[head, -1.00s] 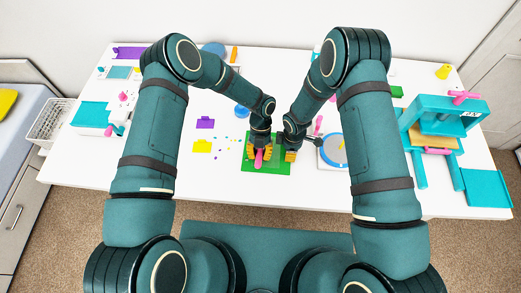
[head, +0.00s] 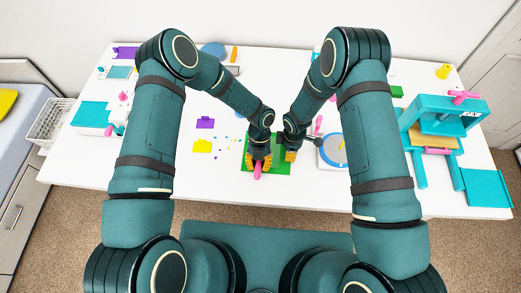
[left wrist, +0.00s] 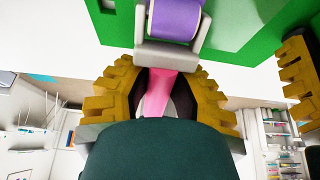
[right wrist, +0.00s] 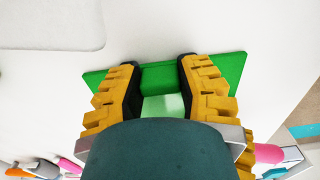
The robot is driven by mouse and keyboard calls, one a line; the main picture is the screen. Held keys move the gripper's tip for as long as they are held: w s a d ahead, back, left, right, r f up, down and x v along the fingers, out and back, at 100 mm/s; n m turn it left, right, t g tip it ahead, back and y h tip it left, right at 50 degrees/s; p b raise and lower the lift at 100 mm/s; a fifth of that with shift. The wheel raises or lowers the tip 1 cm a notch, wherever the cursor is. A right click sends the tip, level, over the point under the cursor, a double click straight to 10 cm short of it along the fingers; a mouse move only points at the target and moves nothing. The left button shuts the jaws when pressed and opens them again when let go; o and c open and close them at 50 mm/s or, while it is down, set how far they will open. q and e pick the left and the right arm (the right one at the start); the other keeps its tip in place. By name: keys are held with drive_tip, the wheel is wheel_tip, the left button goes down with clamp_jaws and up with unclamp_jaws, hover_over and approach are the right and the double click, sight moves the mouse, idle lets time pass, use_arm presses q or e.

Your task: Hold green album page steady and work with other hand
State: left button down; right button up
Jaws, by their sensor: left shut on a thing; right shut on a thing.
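The green album page (head: 281,167) lies flat on the white table in front of me; its surface also shows in the left wrist view (left wrist: 262,22) and the right wrist view (right wrist: 232,72). My left gripper (head: 258,162) is shut on the pink handle (left wrist: 157,92) of a roller tool with a purple roller (left wrist: 175,18) in a grey frame. The roller is over the page; I cannot tell whether it touches. My right gripper (right wrist: 158,80) is shut on the page's raised green part, at the page's right side. A paler green patch shows between its fingers.
A purple piece (head: 205,123), a yellow piece (head: 202,146) and small scattered bits lie left of the page. A round blue-and-white item (head: 333,150) is close on the right. A teal press (head: 425,118) stands farther right. The near table strip is clear.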

use_arm(q)
drive_tip(key=shift+w+f, duration=0.1)
drive_tip(key=shift+w, duration=3.9)
drive_tip(key=shift+r, duration=2.55)
drive_tip(key=a+m, duration=0.1)
drive_tip(key=a+m+t, duration=0.1)
drive_tip(key=m, duration=0.1)
drive_tip(key=shift+a+f+m+t+y, duration=0.25)
drive_tip(key=shift+a+m+t+y, duration=0.15)
drive_tip(key=m, duration=0.1)
drive_tip(key=m+t, duration=0.1)
drive_tip(key=shift+w+a+m+t, duration=0.1)
drive_tip(key=shift+a+m+t, duration=0.2)
drive_tip(key=shift+a, duration=0.05)
drive_tip(key=m, duration=0.1)
drive_tip(key=m+t, duration=0.1)
drive_tip(key=shift+w+r+m+h, duration=0.1)
drive_tip(key=shift+r+m+h, duration=0.2)
drive_tip(key=shift+r, duration=0.05)
